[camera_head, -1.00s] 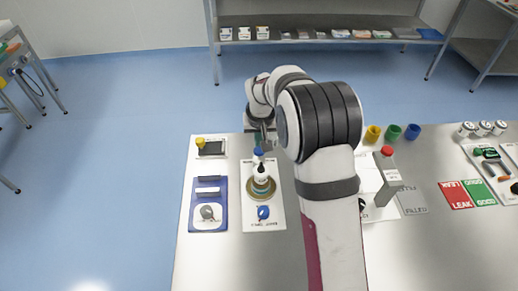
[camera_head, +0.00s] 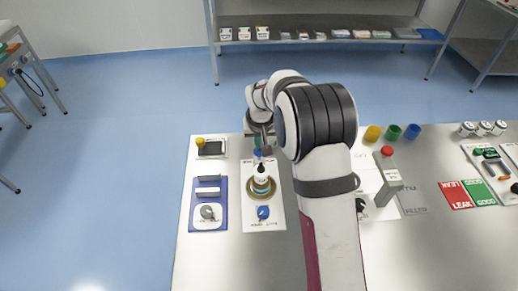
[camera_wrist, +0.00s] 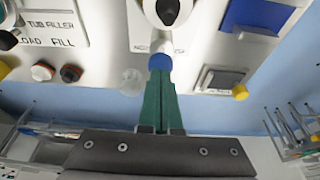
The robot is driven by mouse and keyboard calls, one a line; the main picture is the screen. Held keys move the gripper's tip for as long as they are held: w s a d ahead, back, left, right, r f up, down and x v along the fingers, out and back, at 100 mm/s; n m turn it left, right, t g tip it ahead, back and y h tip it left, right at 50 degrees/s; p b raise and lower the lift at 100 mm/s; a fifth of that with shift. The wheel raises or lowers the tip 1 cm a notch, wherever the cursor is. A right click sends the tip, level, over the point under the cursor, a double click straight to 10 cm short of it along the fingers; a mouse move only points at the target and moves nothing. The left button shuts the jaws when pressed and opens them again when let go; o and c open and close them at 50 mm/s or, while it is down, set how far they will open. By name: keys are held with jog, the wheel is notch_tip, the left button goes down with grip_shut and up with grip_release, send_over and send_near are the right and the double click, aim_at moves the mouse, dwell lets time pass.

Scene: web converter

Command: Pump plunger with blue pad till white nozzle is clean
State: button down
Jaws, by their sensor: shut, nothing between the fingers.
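The pump assembly stands on a white card, with a round brass-coloured base (camera_head: 261,187) and a white body with a dark tip (camera_head: 261,170). The blue pad (camera_head: 258,154) shows just behind the white body; it also shows in the wrist view (camera_wrist: 159,62). My gripper (camera_head: 257,146) has green fingers, shut and empty, pointing at the blue pad. In the wrist view my gripper's fingertips (camera_wrist: 160,75) meet the pad's edge; I cannot tell if they touch it. The white part with a dark tip (camera_wrist: 168,12) lies just beyond. Whether the nozzle is clean is too small to tell.
A blue tray (camera_head: 194,218) lies left of the pump card, with a small yellow-knobbed device (camera_head: 211,148) behind it. A red-topped grey post (camera_head: 388,170) and coloured cups (camera_head: 393,132) stand right of my arm. The table's back edge is close behind my gripper.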

jog(key=shift+f, duration=1.05)
jog(key=shift+r, duration=1.85)
notch_tip(320, 180, up, 6)
